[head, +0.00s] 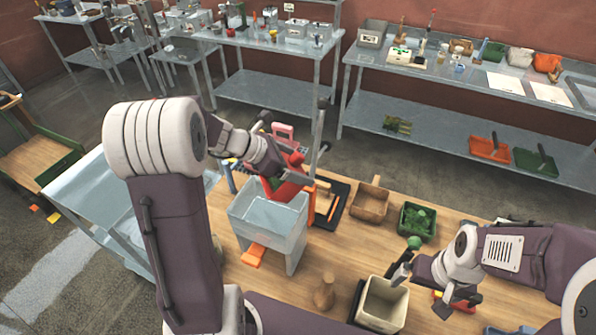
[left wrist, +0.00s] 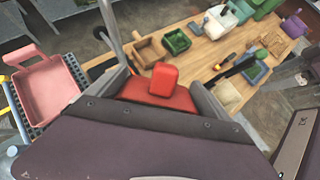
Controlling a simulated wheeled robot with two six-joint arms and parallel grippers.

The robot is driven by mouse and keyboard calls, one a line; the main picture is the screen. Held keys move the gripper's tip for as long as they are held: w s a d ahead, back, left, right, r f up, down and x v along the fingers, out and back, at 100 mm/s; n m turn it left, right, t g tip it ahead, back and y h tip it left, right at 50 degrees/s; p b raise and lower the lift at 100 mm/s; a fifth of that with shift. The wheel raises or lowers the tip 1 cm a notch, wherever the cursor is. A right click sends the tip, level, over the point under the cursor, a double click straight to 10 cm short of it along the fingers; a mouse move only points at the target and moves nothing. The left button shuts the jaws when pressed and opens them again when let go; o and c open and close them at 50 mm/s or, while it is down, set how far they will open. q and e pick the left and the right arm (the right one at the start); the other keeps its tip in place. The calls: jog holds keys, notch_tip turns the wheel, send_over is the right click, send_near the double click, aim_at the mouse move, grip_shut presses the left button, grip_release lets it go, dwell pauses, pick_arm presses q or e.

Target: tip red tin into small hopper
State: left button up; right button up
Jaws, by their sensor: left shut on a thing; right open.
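My left gripper (head: 278,168) is shut on the red tin (head: 290,190), which it holds at the back edge of a grey metal hopper (head: 268,222). The tin looks tilted, but its mouth and contents are hidden. In the left wrist view the red tin (left wrist: 164,84) shows between the two jaws. The grey hopper stands on legs on the wooden table, with an orange piece (head: 253,255) at its front. I cannot tell whether it is the small hopper. My right gripper (head: 428,284) is open and empty, near a cream bin (head: 383,303).
A pink container (left wrist: 45,88) is left of the jaws in the left wrist view. A brown tray (head: 370,203), a green bin (head: 417,222) and a wooden bottle-shaped piece (head: 324,292) stand on the table (head: 345,250). An upright metal post (head: 319,135) rises close behind the tin.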

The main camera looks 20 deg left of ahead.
pick_arm(q)
jog(key=shift+a+f+b, duration=0.1)
jog(key=shift+f+b, duration=0.05)
jog(key=shift+b, duration=0.15)
jog(key=t+h+b, duration=0.1)
jog(key=b, duration=0.1)
jog(key=shift+w+a+r+b, duration=0.1)
jog(key=shift+a+r+b, duration=0.1)
jog(key=shift+b, duration=0.15)
jog(key=shift+s+a+r+t+h+b, duration=0.15)
jog(key=shift+s+t+h+b, duration=0.25)
jog(key=shift+b, duration=0.6)
jog(key=b, duration=0.1)
jog(key=h+b, duration=0.1)
jog(key=shift+s+a+t+b, duration=0.2)
jog(key=shift+a+t+b, duration=0.15)
jog(key=shift+a+t, duration=0.05)
jog(key=shift+s+a+r+t+h+b, duration=0.1)
jog(key=shift+s+a+t+h+b, duration=0.2)
jog(key=shift+t+h+b, duration=0.5)
jog(key=a+h+b, duration=0.1)
jog(key=b, duration=0.2)
jog(key=shift+s+t, duration=0.3)
jog(key=shift+s, duration=0.1)
jog(key=shift+s+a+t+h+b, duration=0.3)
jog(key=shift+s+a+h+b, duration=0.15)
jog(key=shift+b, duration=0.25)
jog(key=shift+w+r, duration=0.1)
jog(key=shift+r, duration=0.05)
